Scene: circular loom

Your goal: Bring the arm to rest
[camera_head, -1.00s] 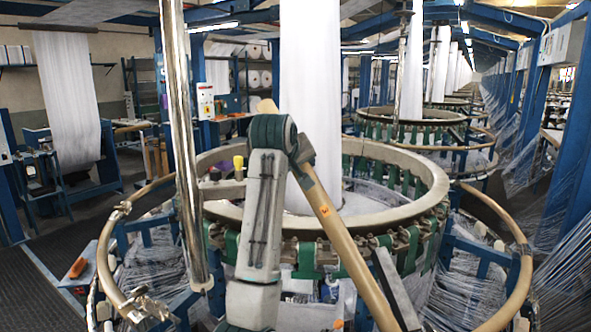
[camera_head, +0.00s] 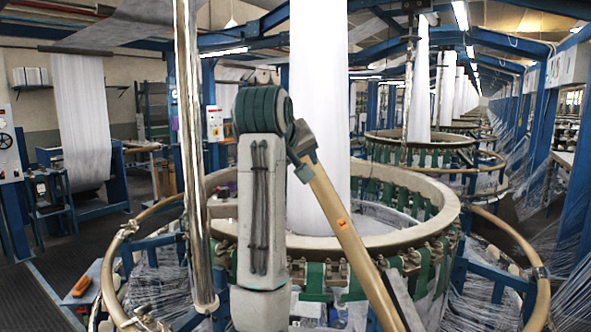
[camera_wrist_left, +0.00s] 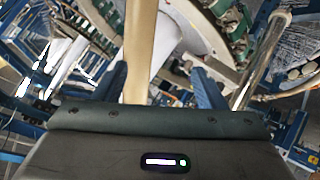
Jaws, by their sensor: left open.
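My left gripper (camera_wrist_left: 161,72) shows in the left wrist view with its two blue fingers spread apart. No object is clearly gripped between them. A tan bar (camera_wrist_left: 139,45) crosses the view between the fingers; I cannot tell whether it touches them or lies beyond. In the head view, my arm (camera_head: 262,200) is raised and bent in front of the circular loom (camera_head: 425,235). Its green joint is at the top, and a tan length with an orange mark slopes down to the right. The gripper end is not visible there. My right gripper is in neither view.
A chrome post (camera_head: 190,150) stands just left of the arm. A tan guide rail (camera_head: 108,265) curves around the loom's front. White fabric (camera_head: 318,110) rises from the loom's middle. Blue frames and threads crowd the right, and dark floor (camera_head: 70,250) is open at the left.

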